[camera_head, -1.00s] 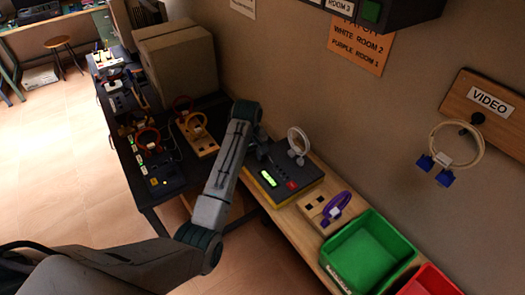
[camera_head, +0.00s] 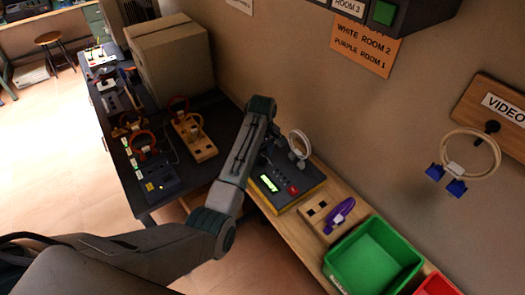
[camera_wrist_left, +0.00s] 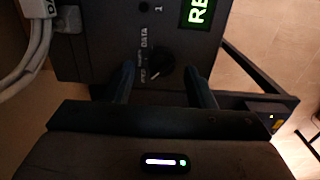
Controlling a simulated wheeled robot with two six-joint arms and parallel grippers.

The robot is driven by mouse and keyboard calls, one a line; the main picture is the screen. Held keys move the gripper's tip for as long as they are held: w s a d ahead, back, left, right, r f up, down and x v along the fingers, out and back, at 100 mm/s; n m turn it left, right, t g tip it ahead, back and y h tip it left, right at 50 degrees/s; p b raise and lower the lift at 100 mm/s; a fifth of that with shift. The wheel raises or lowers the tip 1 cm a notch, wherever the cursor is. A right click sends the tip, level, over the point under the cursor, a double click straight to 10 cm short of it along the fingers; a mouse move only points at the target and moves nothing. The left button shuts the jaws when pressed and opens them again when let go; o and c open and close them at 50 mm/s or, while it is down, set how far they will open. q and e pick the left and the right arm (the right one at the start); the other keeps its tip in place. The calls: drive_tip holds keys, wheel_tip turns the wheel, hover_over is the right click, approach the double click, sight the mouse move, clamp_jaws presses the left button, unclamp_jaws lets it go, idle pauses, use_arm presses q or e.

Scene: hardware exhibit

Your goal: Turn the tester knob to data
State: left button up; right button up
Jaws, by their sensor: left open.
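The tester (camera_head: 300,200) is a dark box with yellow edges, a lit green display and a red button, on the bench in the head view. Its face (camera_wrist_left: 95,60) fills the upper middle of the left wrist view. The round black knob (camera_wrist_left: 161,72) is there, with the word DATA printed above it and smaller, unclear labels to its left. I cannot read the pointer's exact setting. My left gripper (camera_wrist_left: 160,80) is open, with one finger on each side of the knob; contact is not clear. In the head view my left arm hides the knob. My right gripper is not in view.
A white cable (camera_head: 299,145) is by the tester and shows at the left wrist view's edge (camera_wrist_left: 30,60). A wooden block with a purple cable (camera_head: 341,215) and a green bin (camera_head: 335,262) stand to the right. A cardboard box (camera_head: 172,58) stands behind, on the dark table.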

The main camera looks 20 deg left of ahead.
use_arm(q)
drive_tip(key=shift+f, duration=0.65)
drive_tip(key=shift+s+d, duration=0.1)
drive_tip(key=shift+s, duration=0.1)
drive_tip(key=shift+c, duration=0.9)
drive_tip(key=c, duration=0.8)
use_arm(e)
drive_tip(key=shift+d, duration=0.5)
